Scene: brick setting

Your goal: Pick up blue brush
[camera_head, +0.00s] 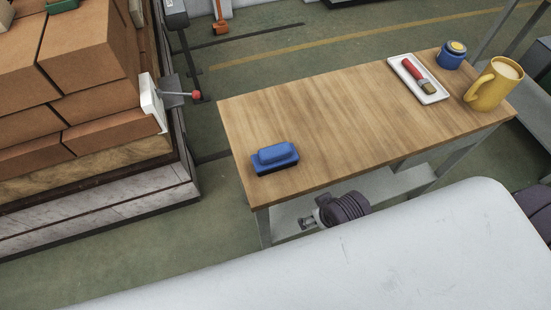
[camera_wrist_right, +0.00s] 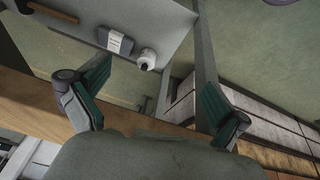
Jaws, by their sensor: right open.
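The blue brush (camera_head: 275,157) lies on the near left part of the wooden table top (camera_head: 330,115). It has a raised blue grip on a blue block with a dark underside. Nothing is touching it. In the right wrist view my right gripper (camera_wrist_right: 152,98) has its two teal-padded fingers spread wide, with nothing between them. The brush does not show in that view. In the head view a dark ribbed part, seemingly of my arm, shows just below the table's near edge. My left gripper is not in view.
A white tray (camera_head: 396,66) with a red-handled paintbrush (camera_head: 414,71), a blue jar (camera_head: 452,56) and a yellow mug (camera_head: 488,91) stand at the table's right end. Stacked bricks (camera_head: 85,55) rise at left. The table's middle is clear. A grey shelf (camera_head: 392,183) lies below.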

